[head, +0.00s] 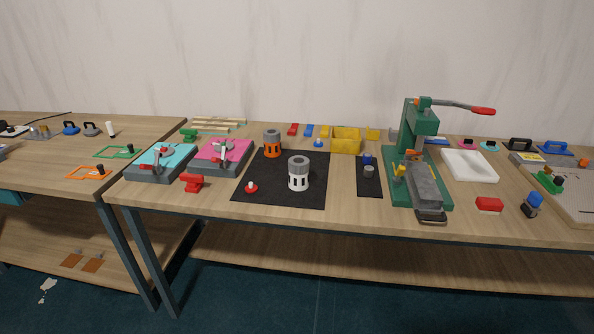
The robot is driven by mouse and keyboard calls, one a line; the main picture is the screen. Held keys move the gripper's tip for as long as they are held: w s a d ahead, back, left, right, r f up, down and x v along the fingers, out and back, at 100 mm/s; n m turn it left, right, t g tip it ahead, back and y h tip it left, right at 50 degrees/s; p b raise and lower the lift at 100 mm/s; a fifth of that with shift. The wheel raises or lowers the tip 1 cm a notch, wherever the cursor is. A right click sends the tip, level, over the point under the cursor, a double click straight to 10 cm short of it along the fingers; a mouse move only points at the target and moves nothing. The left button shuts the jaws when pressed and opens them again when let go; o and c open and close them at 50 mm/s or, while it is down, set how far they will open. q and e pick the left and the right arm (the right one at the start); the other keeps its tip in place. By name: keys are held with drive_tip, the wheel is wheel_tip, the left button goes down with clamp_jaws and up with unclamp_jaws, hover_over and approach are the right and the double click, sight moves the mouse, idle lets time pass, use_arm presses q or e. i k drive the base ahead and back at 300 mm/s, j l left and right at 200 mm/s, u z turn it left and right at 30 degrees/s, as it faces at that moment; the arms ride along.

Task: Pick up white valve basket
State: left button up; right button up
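The white valve basket (298,177) is a white slotted cylinder with a grey upper part. It stands upright on the black mat (279,195), right of the mat's middle. An orange and grey basket of similar shape (272,144) stands behind it to the left, at the mat's far edge. A small red-based piece with a white top (251,188) sits at the mat's front left. Neither of my grippers shows in the head view.
A green press (420,125) with a red-tipped lever stands to the right. A small dark mat (369,187) lies between it and the basket. Teal (163,157) and pink (224,152) fixtures stand left. Yellow bins (345,140) are behind. The wooden table's front strip is mostly clear.

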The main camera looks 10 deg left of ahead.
sight(296, 183)
drive_tip(key=i+j, duration=0.15)
drive_tip(key=j, duration=0.2)
drive_tip(key=i+j, duration=0.2)
drive_tip(key=i+j+z, duration=0.1)
drive_tip(key=j, duration=0.35)
drive_tip(key=i+j, duration=0.2)
drive_tip(key=j, duration=0.15)
drive_tip(key=i+j, duration=0.15)
drive_tip(key=j, duration=0.2)
drive_tip(key=i+j+z, duration=0.1)
drive_tip(key=j, duration=0.25)
drive_tip(key=i+j, duration=0.2)
drive_tip(key=j, duration=0.15)
